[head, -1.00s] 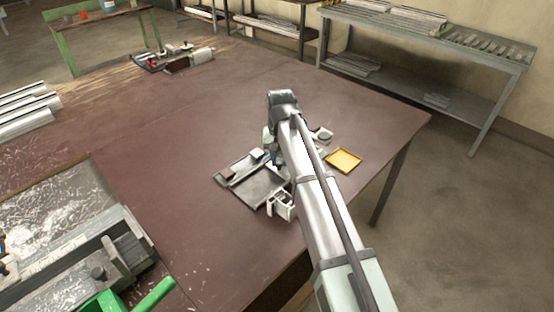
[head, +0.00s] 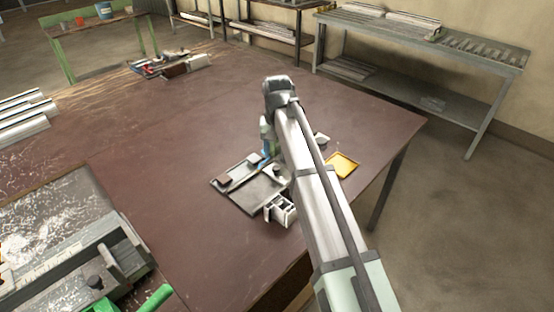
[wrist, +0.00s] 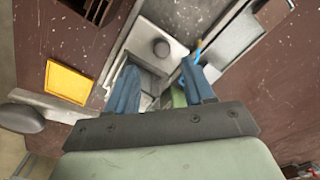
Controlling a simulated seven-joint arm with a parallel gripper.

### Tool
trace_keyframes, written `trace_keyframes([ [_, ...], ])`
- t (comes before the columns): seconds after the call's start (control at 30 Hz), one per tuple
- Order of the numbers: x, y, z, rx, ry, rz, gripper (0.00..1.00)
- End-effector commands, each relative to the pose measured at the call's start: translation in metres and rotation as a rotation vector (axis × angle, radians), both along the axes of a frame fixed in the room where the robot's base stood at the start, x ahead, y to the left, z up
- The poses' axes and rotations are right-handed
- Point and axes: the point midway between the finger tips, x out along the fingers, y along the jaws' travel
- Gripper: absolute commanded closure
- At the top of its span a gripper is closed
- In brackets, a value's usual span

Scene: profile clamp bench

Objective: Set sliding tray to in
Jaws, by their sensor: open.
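A flat grey fixture (head: 258,196) with raised edges lies near the table's right front edge in the head view. In the wrist view a light grey plate with a dark round knob (wrist: 161,48) lies just beyond my fingertips; it looks like the sliding tray, but I cannot tell how far in it sits. My gripper (wrist: 161,82) is open, with its two blue fingers apart over the plate's near part. Nothing shows held between them. In the head view my arm hides most of the gripper and part of the fixture.
A green-handled machine (head: 100,265) is at the lower left.

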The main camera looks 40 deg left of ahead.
Motion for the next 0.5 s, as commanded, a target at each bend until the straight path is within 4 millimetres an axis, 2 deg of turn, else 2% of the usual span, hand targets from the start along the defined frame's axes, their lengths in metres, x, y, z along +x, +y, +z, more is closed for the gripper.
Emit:
trace_keyframes([
  [0.03, 0.001, 0.001, 0.011, 0.002, -0.002, 0.000, 0.47],
  [0.2, 0.001, 0.001, 0.043, 0.002, -0.002, 0.000, 0.47],
  [0.5, 0.001, 0.000, 0.078, 0.000, -0.001, -0.001, 0.47],
])
